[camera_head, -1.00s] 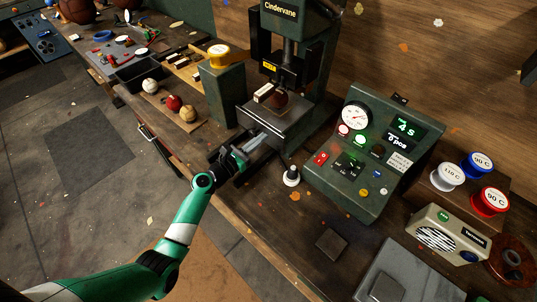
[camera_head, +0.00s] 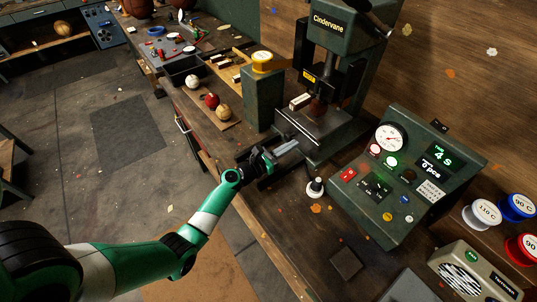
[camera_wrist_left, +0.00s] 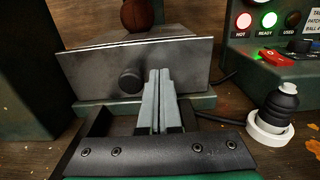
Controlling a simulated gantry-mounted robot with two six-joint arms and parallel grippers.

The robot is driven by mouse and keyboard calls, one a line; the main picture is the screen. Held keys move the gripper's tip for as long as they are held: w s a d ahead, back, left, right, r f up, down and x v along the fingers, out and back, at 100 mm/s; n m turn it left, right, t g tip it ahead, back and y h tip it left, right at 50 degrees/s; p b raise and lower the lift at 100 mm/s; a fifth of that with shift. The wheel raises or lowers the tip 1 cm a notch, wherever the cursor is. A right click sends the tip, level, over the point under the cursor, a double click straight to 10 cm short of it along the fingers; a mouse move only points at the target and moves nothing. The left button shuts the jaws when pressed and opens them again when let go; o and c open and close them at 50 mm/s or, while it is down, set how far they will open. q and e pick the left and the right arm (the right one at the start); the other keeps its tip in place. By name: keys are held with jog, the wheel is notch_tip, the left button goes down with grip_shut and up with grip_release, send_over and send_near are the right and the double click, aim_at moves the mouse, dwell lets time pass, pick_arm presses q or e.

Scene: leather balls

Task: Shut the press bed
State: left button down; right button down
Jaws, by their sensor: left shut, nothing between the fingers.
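The green Cindervane press (camera_head: 333,38) stands at the back of the bench. Its flat metal bed (camera_head: 322,132) sticks out at the front under the press head, with a brown ball (camera_head: 317,108) on it. The ball also shows at the top of the left wrist view (camera_wrist_left: 137,15). That view shows the bed's front face (camera_wrist_left: 190,66) and a dark round knob (camera_wrist_left: 130,80) on it. My left gripper (camera_head: 296,147) is shut and empty in front of the bed. Its fingertips (camera_wrist_left: 158,76) are just right of the knob; contact cannot be told. My right gripper is not in view.
A control panel (camera_head: 410,180) with lit red and green lamps stands right of the press. A black knob on a white base (camera_head: 315,188) stands in front of it. A green post with a yellow top (camera_head: 262,85) and several small balls are to the left.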

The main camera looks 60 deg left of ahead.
pick_arm(q)
jog(key=s, duration=0.4)
jog(key=s+d+p, duration=0.1)
jog(key=s, duration=0.3)
jog(key=s+d+p, duration=0.1)
jog(key=s, duration=0.3)
jog(key=shift+s+d, duration=0.1)
jog(key=shift+s, duration=0.1)
jog(key=shift+w+d, duration=0.1)
